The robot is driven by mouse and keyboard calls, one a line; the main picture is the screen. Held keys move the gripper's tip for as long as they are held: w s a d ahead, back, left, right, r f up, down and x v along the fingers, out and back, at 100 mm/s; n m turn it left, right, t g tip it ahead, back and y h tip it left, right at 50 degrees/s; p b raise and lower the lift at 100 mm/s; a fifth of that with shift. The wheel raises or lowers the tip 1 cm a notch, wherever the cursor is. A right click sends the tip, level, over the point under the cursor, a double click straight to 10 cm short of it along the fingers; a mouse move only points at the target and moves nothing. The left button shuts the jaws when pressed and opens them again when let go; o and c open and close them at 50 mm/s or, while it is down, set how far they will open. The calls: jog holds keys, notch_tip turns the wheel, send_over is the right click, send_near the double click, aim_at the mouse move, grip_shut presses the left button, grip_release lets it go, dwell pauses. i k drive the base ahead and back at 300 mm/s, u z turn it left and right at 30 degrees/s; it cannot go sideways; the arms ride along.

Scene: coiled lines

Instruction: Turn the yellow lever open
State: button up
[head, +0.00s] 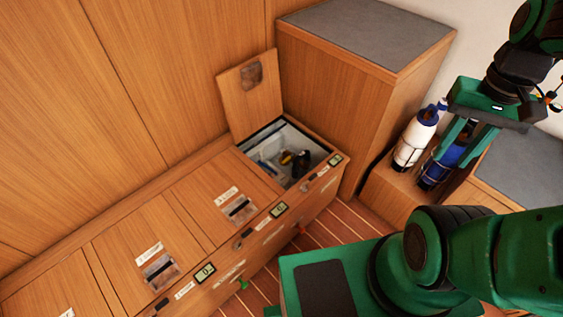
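My gripper (454,158) is at the upper right of the head view, pointing down, with its two green fingers apart. It shows in front of a blue cylinder (433,173); I cannot tell how far apart in depth they are. I see no clear yellow lever. A small yellow piece (286,158) lies among dark items in the open locker compartment (322,152). A small yellow-orange part (553,106) shows at the right edge, partly cut off and behind my arm. I cannot tell whether either is the lever.
A wooden locker bench (140,215) runs along the panelled wall, its far lid (250,95) raised. Its front has a green handle (242,285) and an orange-red one (302,229). A grey-topped cabinet (370,35) stands beside a white cylinder (415,138). Slatted floor (345,222) is clear.

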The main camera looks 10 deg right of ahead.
aim_at(290, 157)
jog(key=u, duration=1.8)
jog(key=k, duration=1.25)
jog(key=z, duration=1.05)
jog(key=i, duration=1.7)
